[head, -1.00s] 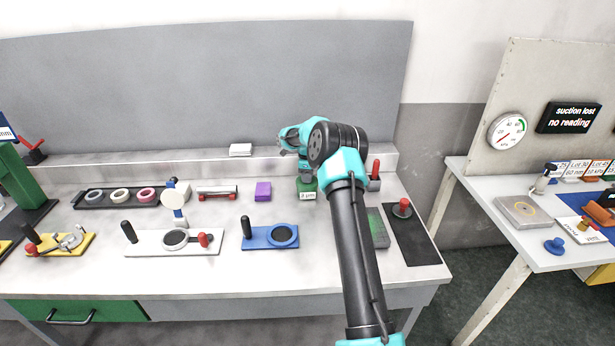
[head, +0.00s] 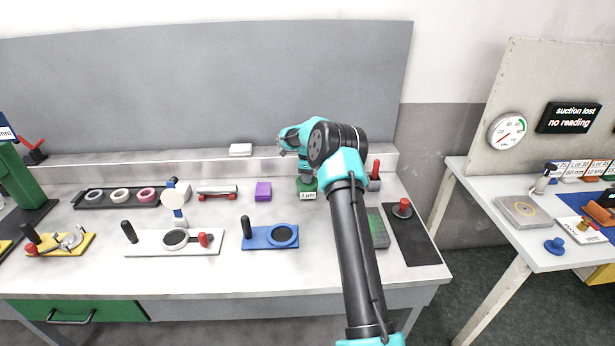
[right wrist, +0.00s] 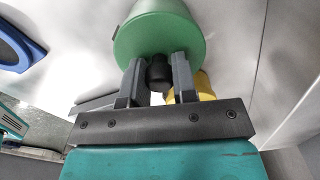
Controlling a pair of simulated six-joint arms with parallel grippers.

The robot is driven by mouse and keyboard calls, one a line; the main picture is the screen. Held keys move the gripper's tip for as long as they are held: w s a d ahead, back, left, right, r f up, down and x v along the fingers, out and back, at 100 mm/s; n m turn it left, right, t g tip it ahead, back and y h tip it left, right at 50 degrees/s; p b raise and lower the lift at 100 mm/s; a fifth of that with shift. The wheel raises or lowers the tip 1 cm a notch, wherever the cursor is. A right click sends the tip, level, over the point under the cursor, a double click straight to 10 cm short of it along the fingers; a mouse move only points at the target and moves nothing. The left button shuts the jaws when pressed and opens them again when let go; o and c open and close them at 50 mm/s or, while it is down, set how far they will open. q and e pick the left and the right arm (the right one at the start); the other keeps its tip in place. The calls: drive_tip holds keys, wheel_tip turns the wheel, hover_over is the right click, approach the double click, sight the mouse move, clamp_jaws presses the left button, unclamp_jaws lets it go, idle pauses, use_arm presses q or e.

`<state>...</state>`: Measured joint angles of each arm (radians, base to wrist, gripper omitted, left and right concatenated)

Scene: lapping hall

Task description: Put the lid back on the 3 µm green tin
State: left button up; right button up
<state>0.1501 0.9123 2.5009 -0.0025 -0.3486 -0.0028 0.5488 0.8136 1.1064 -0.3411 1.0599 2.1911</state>
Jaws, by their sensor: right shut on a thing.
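The green tin (head: 308,195), with a white label reading 3 µm, stands near the back of the bench under my right gripper. In the right wrist view a round green top (right wrist: 158,38) with a black knob (right wrist: 158,72) faces the camera. My right gripper (right wrist: 159,78) is shut on that knob, one dark finger on each side. The green lid is at the tin's mouth, but I cannot tell whether it is fully seated or slightly above. My left gripper is not in view.
A purple block (head: 263,191) lies left of the tin. A blue plate (head: 270,237) with a dark disc is in front. A dark mat (head: 418,245) with a red-knobbed piece is to the right. A yellow object (right wrist: 204,88) shows close to the fingers in the wrist view.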

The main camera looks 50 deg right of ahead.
drive_tip(key=shift+f, duration=0.1)
idle(0.8)
drive_tip(key=o, duration=1.5)
drive_tip(key=shift+c, duration=0.2)
drive_tip(key=shift+r, duration=3.5)
clamp_jaws()
